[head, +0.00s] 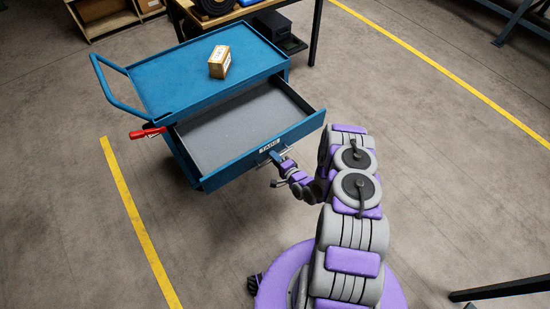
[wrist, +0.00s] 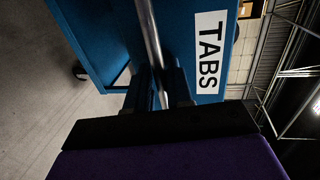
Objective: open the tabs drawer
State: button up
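The tabs drawer (head: 243,125) of the blue cart is pulled well out, and its grey inside looks empty. Its front carries a white TABS label (head: 270,145), which also shows large in the wrist view (wrist: 209,52). My gripper (head: 279,158) is at the drawer front, just below the label. In the wrist view a metal bar handle (wrist: 150,35) runs between my two dark fingers (wrist: 158,90), which stand close on either side of it. The fingertips' contact with the bar is partly hidden by the fingers themselves.
The blue cart (head: 165,85) has a small cardboard box (head: 219,62) on top and a push handle (head: 118,92) at left. A red-handled tool (head: 147,133) sticks out at its left side. A workbench (head: 315,35) stands behind.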

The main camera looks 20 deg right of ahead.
jog(key=shift+o, duration=0.7)
jog(key=shift+f, duration=0.1)
jog(key=shift+s+d, duration=0.1)
jog(key=p+v, duration=0.3)
jog(key=v, duration=1.4)
jog(key=shift+f, duration=0.1)
jog(key=shift+d, duration=0.1)
